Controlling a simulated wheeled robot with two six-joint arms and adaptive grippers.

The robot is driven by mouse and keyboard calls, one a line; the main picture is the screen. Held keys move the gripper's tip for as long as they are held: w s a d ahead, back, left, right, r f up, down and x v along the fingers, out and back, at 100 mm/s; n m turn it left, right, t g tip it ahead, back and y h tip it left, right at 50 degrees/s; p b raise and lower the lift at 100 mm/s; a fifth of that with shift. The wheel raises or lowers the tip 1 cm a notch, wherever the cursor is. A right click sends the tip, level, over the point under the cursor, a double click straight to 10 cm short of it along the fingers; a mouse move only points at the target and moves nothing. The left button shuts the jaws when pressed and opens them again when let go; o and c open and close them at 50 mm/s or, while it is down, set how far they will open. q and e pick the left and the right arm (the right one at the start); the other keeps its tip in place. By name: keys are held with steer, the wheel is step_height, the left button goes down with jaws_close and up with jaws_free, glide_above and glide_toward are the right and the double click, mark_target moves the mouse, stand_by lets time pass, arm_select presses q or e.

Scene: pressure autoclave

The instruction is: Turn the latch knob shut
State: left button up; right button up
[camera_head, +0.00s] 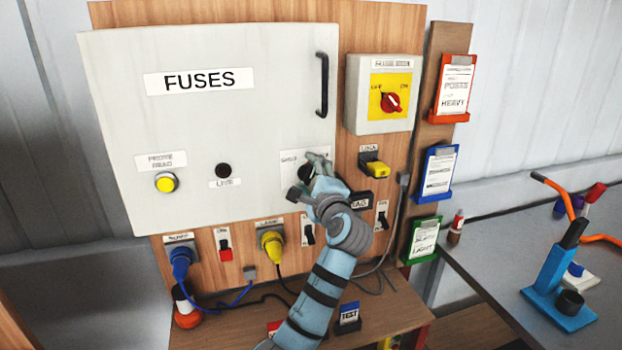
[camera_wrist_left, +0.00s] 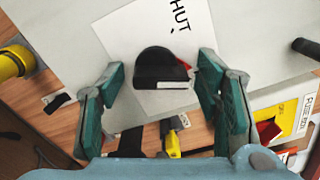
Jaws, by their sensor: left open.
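The latch knob (camera_wrist_left: 160,68) is black and round with a grip bar and a short white mark. It sits on a white label plate (camera_wrist_left: 125,38) at the lower right of the grey FUSES door (camera_head: 225,125); part of the word "SHUT" shows on the plate in the wrist view. In the head view the knob (camera_head: 306,172) is partly hidden by my gripper. My left gripper (camera_head: 308,176) is open at the knob, one finger on each side of it. In the wrist view gaps show between the knob and both fingers. My right gripper is not in view.
A black door handle (camera_head: 322,84) is above. A red rotary switch (camera_head: 391,102) on a yellow plate and a yellow padlock (camera_head: 377,168) are to the right. Blue (camera_head: 181,255) and yellow (camera_head: 271,245) plugs are below. The door's middle is clear.

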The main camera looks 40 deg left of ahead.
arm_select(q)
steer(key=shift+s+r, duration=0.2)
steer(key=shift+s, duration=0.1)
steer(key=shift+c, duration=0.4)
steer(key=shift+w, duration=0.1)
steer(key=c, duration=1)
steer(key=shift+c, duration=0.2)
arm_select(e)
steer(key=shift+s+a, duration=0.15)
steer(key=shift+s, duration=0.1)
arm_select(q)
steer(key=shift+n, duration=0.5)
steer(key=shift+a+n, duration=0.1)
steer(key=shift+n, duration=0.9)
steer(key=n+b, duration=0.1)
steer(key=n, duration=0.2)
steer(key=shift+n, duration=0.3)
steer(key=n+b, duration=0.2)
steer(key=n, duration=0.2)
steer(key=shift+f, duration=0.1)
steer(key=shift+n+b, duration=0.85)
steer(key=shift+n, duration=0.65)
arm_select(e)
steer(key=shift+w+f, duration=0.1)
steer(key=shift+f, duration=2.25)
